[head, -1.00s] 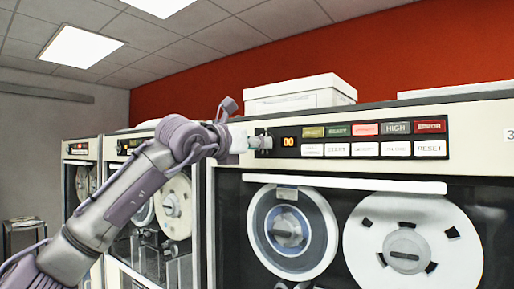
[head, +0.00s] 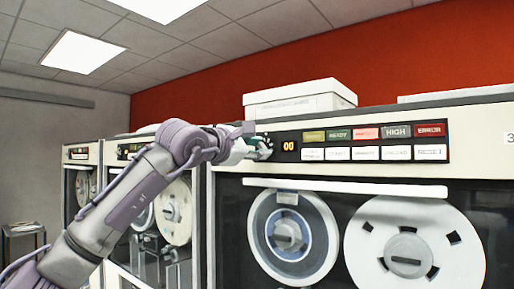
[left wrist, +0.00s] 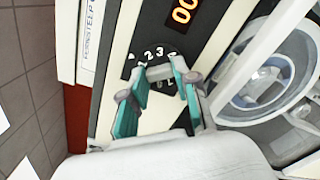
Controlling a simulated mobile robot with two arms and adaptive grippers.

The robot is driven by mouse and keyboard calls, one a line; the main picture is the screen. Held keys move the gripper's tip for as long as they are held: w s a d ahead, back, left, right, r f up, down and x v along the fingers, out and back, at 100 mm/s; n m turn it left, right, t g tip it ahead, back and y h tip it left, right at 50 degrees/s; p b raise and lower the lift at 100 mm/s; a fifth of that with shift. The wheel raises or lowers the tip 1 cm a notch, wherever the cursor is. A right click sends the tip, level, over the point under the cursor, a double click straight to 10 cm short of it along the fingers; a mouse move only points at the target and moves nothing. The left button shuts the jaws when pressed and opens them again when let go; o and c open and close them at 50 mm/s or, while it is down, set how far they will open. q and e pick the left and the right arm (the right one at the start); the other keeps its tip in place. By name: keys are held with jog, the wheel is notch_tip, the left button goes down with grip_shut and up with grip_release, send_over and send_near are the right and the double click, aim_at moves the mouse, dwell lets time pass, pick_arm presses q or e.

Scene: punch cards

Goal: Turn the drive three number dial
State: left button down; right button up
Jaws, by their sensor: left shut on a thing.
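The number dial (left wrist: 160,72) is a pale knob on the black control panel of the drive with a "3" at the right edge in the head view. White numerals (left wrist: 153,53) curve around it in the left wrist view. My left gripper (left wrist: 159,69) has its teal fingers on both sides of the knob and is shut on it. In the head view my left gripper (head: 262,147) is at the panel's left end and hides most of the dial. My right gripper is not in view.
An orange display (head: 289,145) reading 00 sits just right of the dial. Two rows of labelled buttons (head: 375,143) follow it. Tape reels (head: 408,250) stand behind the window below. A white box (head: 300,100) lies on top. Other drives (head: 80,152) stand at left.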

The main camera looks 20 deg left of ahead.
pick_arm(q)
jog(key=m, duration=0.4)
jog(key=shift+m+p, duration=0.3)
jog(key=shift+p, duration=0.1)
jog(key=shift+m+p, duration=0.3)
jog(key=shift+m, duration=1.2)
jog(key=shift+f, duration=0.1)
jog(key=c, duration=0.9)
grip_release()
jog(key=shift+o, duration=0.2)
jog(key=shift+s, duration=0.1)
jog(key=v, duration=1.1)
jog(key=shift+s, duration=0.4)
